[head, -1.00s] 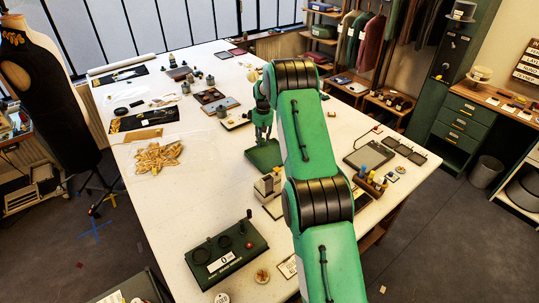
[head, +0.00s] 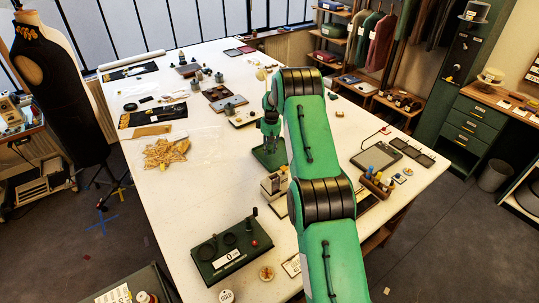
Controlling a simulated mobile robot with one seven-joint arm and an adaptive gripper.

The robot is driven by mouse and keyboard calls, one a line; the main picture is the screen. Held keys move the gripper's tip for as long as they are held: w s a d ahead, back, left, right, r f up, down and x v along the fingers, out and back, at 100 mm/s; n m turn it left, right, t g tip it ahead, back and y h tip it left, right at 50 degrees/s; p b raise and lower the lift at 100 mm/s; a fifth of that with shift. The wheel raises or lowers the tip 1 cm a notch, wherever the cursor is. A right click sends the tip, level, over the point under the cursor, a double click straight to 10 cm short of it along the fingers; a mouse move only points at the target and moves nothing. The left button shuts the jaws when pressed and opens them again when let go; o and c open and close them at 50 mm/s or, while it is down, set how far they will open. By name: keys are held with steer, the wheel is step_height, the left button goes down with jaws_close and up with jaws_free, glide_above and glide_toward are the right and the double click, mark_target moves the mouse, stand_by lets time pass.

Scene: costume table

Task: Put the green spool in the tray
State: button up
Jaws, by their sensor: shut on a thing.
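My gripper (head: 270,146) points down at the middle of the white table, over a dark green tray (head: 262,165). Its fingers are closed, with their tips low over or inside the tray. The green spool is hard to make out between the fingers at this size, against the green tray and arm. I cannot tell whether it touches the tray floor. My arm hides part of the table to the right of the tray.
A small beige machine (head: 274,184) stands just in front of the tray. A dark green box with a dial (head: 231,250) lies nearer. A rack of coloured spools (head: 377,184) is at right. A gold heap (head: 165,152) lies left, with bare table between it and the tray.

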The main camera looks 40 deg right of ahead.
mark_target(269, 154)
steer(key=shift+f, duration=1.9)
steer(key=o, duration=0.9)
steer(key=shift+f, duration=0.1)
steer(key=shift+c, duration=0.2)
steer(key=r, duration=0.8)
steer(key=s+r, duration=0.1)
steer(key=r, duration=0.3)
steer(key=shift+r+b, duration=0.1)
steer(key=shift+b, duration=0.3)
steer(key=shift+r, duration=0.1)
